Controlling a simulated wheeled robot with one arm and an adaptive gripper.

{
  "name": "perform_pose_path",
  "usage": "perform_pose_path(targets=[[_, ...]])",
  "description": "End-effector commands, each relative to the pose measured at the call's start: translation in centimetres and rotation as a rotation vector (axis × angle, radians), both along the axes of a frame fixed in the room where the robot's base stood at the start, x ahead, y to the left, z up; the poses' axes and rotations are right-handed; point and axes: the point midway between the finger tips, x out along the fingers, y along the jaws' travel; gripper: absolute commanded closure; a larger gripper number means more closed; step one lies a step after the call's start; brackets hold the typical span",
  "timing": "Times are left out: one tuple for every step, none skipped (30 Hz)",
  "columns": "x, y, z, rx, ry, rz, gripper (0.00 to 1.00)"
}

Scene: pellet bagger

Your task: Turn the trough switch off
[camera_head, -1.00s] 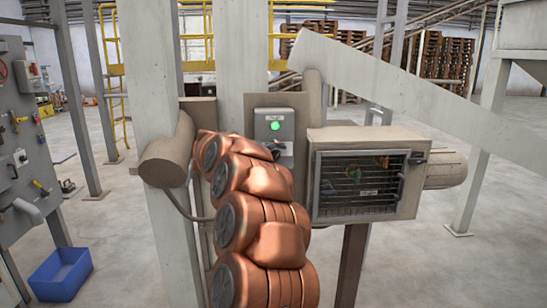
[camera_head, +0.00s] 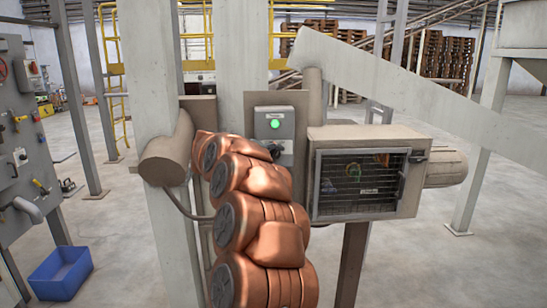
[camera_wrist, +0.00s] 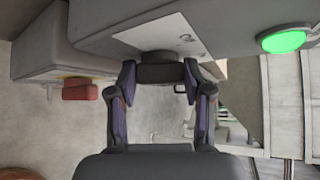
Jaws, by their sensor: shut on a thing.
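The trough switch is on a grey box (camera_head: 274,123) fixed to a plate on the post. A green lamp (camera_head: 275,124) on the box is lit, and it also glows in the wrist view (camera_wrist: 283,41). In the wrist view, a dark switch knob (camera_wrist: 160,72) sticks out of the box face beside a white label. My gripper (camera_wrist: 160,80) has its two fingers on either side of this knob and is shut on it. In the head view, my gripper (camera_head: 274,149) is mostly hidden behind my copper-coloured arm at the lower part of the box. The knob's markings cannot be read.
A beige housing with a wire-mesh door (camera_head: 360,185) stands just right of the box. A thick post (camera_head: 150,90) and a round beige cylinder (camera_head: 165,162) are on the left. A blue bin (camera_head: 62,273) is on the floor at the lower left.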

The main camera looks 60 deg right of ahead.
Motion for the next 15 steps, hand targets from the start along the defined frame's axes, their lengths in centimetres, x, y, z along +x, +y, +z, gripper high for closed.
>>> perform_pose_path(targets=[[0.1, 0.11, -0.44, -0.009, 0.013, 0.002, 0.85], [0.13, 0.13, -0.53, -0.016, 0.022, 0.002, 0.85], [0.15, 0.13, -0.63, -0.028, 0.038, 0.002, 0.85], [0.15, 0.13, -0.72, -0.039, 0.051, 0.002, 0.85], [0.17, 0.14, -0.81, -0.049, 0.066, 0.003, 0.85], [0.18, 0.17, -0.91, -0.067, 0.09, 0.003, 0.85], [0.17, 0.18, -0.99, -0.081, 0.107, 0.002, 0.85], [0.14, 0.19, -1.06, -0.095, 0.125, 0.0, 0.85], [0.14, 0.19, -1.13, -0.116, 0.151, 0.0, 0.85], [0.16, 0.19, -1.17, -0.133, 0.173, 0.001, 0.85], [0.2, 0.21, -1.24, -0.15, 0.195, 0.002, 0.85], [0.25, 0.23, -1.31, -0.173, 0.224, 0.003, 0.85], [0.26, 0.24, -1.38, -0.19, 0.246, 0.003, 0.85], [0.25, 0.23, -1.39, -0.208, 0.27, 0.003, 0.85], [0.22, 0.24, -1.43, -0.233, 0.3, 0.002, 0.85]])
